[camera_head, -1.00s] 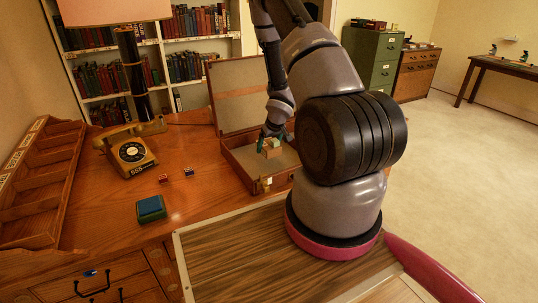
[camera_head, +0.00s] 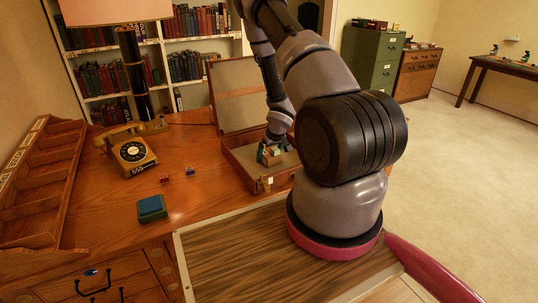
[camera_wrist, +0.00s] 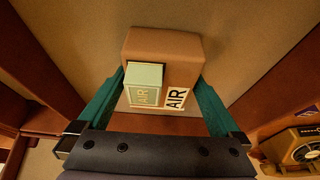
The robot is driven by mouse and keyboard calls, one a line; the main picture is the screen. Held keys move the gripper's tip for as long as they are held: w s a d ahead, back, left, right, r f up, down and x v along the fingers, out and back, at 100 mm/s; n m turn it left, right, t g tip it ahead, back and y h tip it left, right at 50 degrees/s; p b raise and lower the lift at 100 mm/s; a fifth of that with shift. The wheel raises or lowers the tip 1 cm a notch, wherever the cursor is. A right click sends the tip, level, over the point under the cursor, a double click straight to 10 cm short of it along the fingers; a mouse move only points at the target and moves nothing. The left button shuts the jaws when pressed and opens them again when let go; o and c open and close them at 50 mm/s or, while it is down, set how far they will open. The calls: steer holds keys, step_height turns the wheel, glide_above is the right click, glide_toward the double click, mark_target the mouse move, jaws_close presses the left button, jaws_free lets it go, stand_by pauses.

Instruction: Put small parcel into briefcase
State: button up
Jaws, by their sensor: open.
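The open briefcase (camera_head: 238,100) stands on the desk with its lid raised at the back. A small brown parcel (camera_wrist: 165,48) with an "AIR" label is inside the briefcase's tray; it also shows small in the head view (camera_head: 272,160). My gripper (camera_head: 270,151) is down in the briefcase at the parcel. In the wrist view its green fingers (camera_wrist: 162,84) are open, one on each side of the parcel. Whether they touch it is unclear.
A gold telephone (camera_head: 132,152) and a lamp stand at the left. A blue-green pad (camera_head: 151,208) and two small blocks (camera_head: 189,172) lie on the desk left of the briefcase. A wooden rack (camera_head: 40,180) lines the left edge. The desk's front middle is clear.

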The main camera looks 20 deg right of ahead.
steer(key=s+a+r+m+t+h, duration=0.1)
steer(key=s+r, duration=0.2)
steer(key=r, duration=0.9)
steer(key=s+r+m+h, duration=0.1)
steer(key=s+r, duration=0.1)
steer(key=r, duration=1.1)
steer(key=s+a+r+m+t, duration=0.1)
steer(key=s+r+m, duration=0.15)
steer(key=r, duration=0.95)
steer(key=s+a+r+y, duration=0.2)
steer(key=s+a+r, duration=0.4)
steer(key=s, duration=0.4)
steer(key=s+a+r+y, duration=0.1)
steer(key=s+a+r, duration=0.6)
steer(key=s, duration=0.3)
steer(key=shift+a+r+y, duration=0.3)
steer(key=shift+r+y, duration=0.1)
steer(key=shift+r, duration=0.45)
steer(key=shift+s+m+t, duration=0.1)
steer(key=shift+m+t, duration=0.15)
steer(key=shift+t, duration=0.05)
